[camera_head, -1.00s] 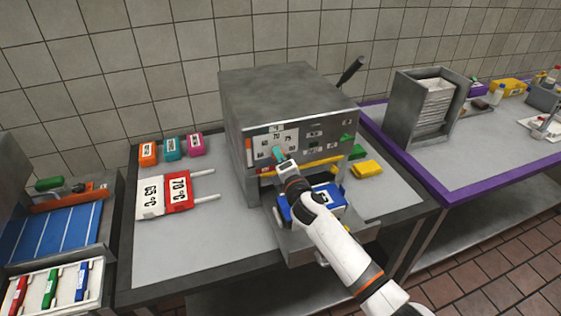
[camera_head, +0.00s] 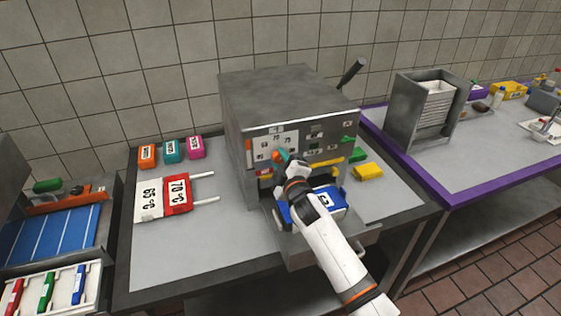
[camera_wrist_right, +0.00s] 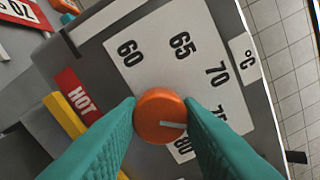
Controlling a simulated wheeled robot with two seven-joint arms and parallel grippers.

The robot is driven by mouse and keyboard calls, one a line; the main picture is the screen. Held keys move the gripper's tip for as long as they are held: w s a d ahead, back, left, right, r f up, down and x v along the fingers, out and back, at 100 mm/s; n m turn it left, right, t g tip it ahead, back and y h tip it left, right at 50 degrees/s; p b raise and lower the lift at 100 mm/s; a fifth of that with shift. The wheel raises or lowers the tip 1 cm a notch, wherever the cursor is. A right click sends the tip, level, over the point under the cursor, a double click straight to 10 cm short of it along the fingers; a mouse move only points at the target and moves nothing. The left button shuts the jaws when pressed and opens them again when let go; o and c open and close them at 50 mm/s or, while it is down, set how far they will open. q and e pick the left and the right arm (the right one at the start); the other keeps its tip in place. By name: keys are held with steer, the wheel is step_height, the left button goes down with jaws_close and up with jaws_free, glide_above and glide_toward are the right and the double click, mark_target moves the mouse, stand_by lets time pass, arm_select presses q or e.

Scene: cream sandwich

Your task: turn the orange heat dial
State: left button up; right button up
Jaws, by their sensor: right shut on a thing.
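The orange heat dial (camera_wrist_right: 159,114) is a round knob on a white scale plate (camera_wrist_right: 150,50) marked in degrees. My right gripper (camera_wrist_right: 161,112) has its teal fingers on both sides of the dial and is shut on it. The dial's white pointer line points right in the wrist view, toward the 75 and 80 marks, which the right finger partly hides. In the head view my right gripper (camera_head: 280,156) is at the front panel of the grey machine (camera_head: 285,100). My left gripper is not in view.
A blue block (camera_head: 325,203) lies on the machine's front tray, under my right arm. A yellow block (camera_head: 368,172) is to the right. White and red temperature cards (camera_head: 178,193) lie on the left of the table. A dark lever (camera_head: 351,73) sticks up behind the machine.

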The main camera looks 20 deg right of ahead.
steer(key=shift+f+m, duration=0.1)
steer(key=shift+m, duration=0.4)
steer(key=o, duration=1)
steer(key=shift+s, duration=0.55)
steer(key=s+b, duration=0.1)
steer(key=s, duration=0.4)
steer(key=s+b, duration=0.2)
steer(key=s, duration=0.4)
steer(key=shift+d, duration=0.2)
